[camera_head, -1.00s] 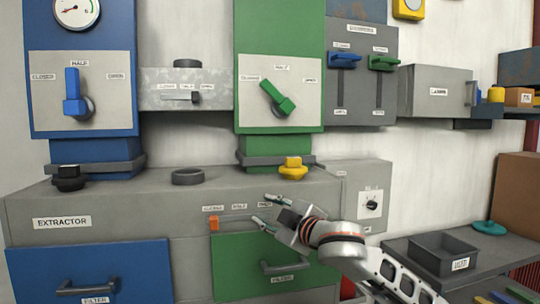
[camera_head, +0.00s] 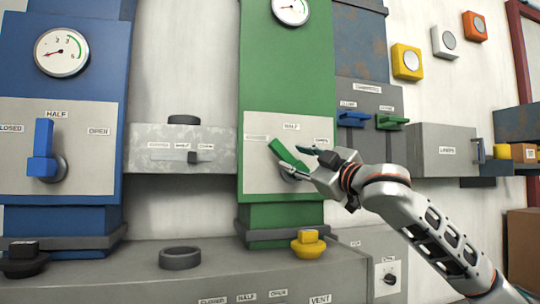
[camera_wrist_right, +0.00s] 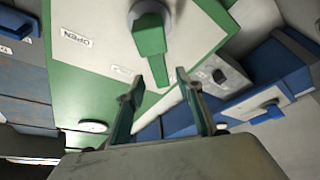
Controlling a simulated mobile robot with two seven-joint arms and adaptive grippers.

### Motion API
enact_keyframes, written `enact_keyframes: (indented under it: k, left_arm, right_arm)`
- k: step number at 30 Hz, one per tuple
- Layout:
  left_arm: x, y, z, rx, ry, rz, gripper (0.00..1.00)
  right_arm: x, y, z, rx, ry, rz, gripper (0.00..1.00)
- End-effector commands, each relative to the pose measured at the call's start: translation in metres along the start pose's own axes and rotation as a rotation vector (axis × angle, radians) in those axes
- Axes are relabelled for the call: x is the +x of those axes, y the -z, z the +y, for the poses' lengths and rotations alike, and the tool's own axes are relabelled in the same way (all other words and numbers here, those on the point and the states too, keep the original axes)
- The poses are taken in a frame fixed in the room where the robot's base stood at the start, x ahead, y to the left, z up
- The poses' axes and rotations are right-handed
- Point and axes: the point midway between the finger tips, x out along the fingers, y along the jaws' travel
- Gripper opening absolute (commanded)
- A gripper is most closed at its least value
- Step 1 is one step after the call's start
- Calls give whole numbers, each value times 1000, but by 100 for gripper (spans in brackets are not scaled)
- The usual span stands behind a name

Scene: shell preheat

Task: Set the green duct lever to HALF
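The green duct lever (camera_head: 288,157) is on a pale plate (camera_head: 258,182) on the green duct. It tilts up and to the left, between the left label and the HALF label (camera_head: 291,126). The OPEN label (camera_head: 321,141) is at the right. My right gripper (camera_head: 293,157) is open at the lever, its fingers pointing left. In the right wrist view the lever (camera_wrist_right: 149,38) reaches down between the open fingertips (camera_wrist_right: 158,76). Whether they touch it, I cannot tell. My left gripper is not in view.
A blue duct with an upright blue lever (camera_head: 41,150) stands at the left. A grey slider box (camera_head: 182,170) lies between the ducts. Small blue (camera_head: 352,119) and green (camera_head: 391,122) handles are right of the green duct. A yellow knob (camera_head: 308,244) sits below.

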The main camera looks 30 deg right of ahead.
Motion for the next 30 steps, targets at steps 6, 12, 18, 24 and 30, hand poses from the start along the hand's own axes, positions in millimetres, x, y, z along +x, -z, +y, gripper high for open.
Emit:
enact_keyframes:
  k: [6,12,18,24,30]
  left_arm:
    - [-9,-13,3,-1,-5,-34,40]
    - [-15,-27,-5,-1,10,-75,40]
    - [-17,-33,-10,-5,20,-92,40]
    - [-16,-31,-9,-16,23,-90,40]
    - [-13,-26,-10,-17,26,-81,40]
  right_arm:
    - [23,2,1,4,1,1,36]
    - [55,2,0,2,2,1,36]
    - [74,1,0,0,0,0,36]
    - [77,0,0,-1,0,0,36]
    - [77,0,0,-1,0,0,21]
